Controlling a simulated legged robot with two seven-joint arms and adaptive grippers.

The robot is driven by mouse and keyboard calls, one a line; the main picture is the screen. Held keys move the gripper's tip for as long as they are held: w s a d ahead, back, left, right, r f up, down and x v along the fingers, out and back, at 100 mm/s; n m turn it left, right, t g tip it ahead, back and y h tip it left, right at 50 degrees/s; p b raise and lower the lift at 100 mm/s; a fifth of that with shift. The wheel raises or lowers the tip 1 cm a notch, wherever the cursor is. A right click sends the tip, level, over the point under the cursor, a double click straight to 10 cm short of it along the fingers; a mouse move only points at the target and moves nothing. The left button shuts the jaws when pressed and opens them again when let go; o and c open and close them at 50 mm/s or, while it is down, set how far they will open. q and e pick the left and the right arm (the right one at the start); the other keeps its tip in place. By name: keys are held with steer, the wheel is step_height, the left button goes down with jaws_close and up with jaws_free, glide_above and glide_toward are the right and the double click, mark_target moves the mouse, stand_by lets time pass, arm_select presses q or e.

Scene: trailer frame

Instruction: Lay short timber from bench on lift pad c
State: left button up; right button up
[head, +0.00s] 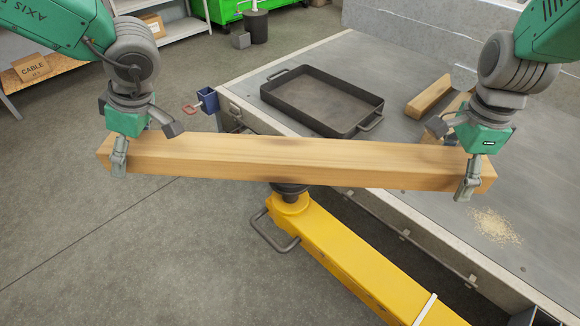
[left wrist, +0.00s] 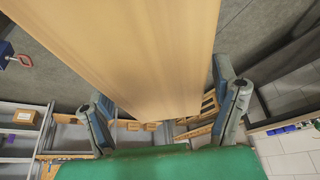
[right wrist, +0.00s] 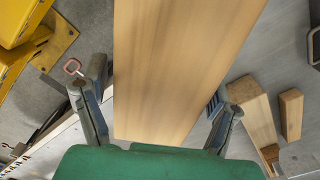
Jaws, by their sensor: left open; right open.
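A squared timber (head: 290,160) lies level across the head view, above a yellow jack arm (head: 350,255). A dark round lift pad (head: 290,188) sits on the jack directly under the timber's middle. The timber hides the pad's top, so I cannot tell whether they touch. My left gripper (head: 146,150) is open, its fingers on either side of the timber's left end. My right gripper (head: 455,160) is open around the right end. In the left wrist view the timber (left wrist: 150,50) passes between spread fingers; the right wrist view shows the same (right wrist: 180,60).
A grey bench (head: 400,150) stands behind and to the right, with a dark tray (head: 322,98), wood offcuts (head: 428,97) and sawdust (head: 495,227). A blue clamp (head: 207,99) is at its left edge. The jack has a side handle (head: 270,238). Floor at left is clear.

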arm_select(q)
steer(key=v, duration=1.1)
steer(key=shift+d, duration=0.1)
steer(key=shift+r, duration=0.15)
arm_select(e)
steer(key=shift+r, duration=0.25)
step_height(320, 180, up, 11)
steer(key=shift+r, duration=0.2)
